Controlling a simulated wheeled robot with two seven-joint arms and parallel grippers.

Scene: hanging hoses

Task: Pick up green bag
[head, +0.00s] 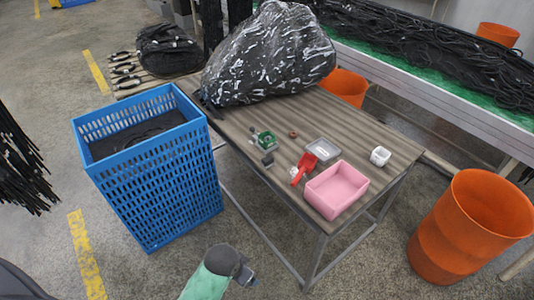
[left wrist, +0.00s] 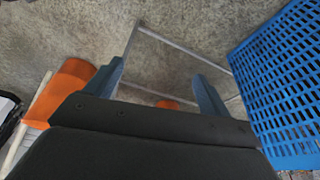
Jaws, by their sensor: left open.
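A small green packet (head: 265,141), which looks like the green bag, lies on the wooden table (head: 240,122) in the head view, left of the grey-lidded box. My left gripper (head: 248,277) is low at the bottom of the head view, in front of the table and well apart from the packet. In the left wrist view my left gripper (left wrist: 160,75) has its two fingers spread with nothing between them. The green packet cannot be made out in the left wrist view. My right gripper is not in view.
A blue crate (head: 160,190) stands left of the table. A pink box (head: 336,190), red scoop (head: 304,168), grey-lidded box (head: 323,150) and white cup (head: 380,156) are on the table. A large wrapped black bundle (head: 268,55) fills its back. An orange bin (head: 465,230) stands right.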

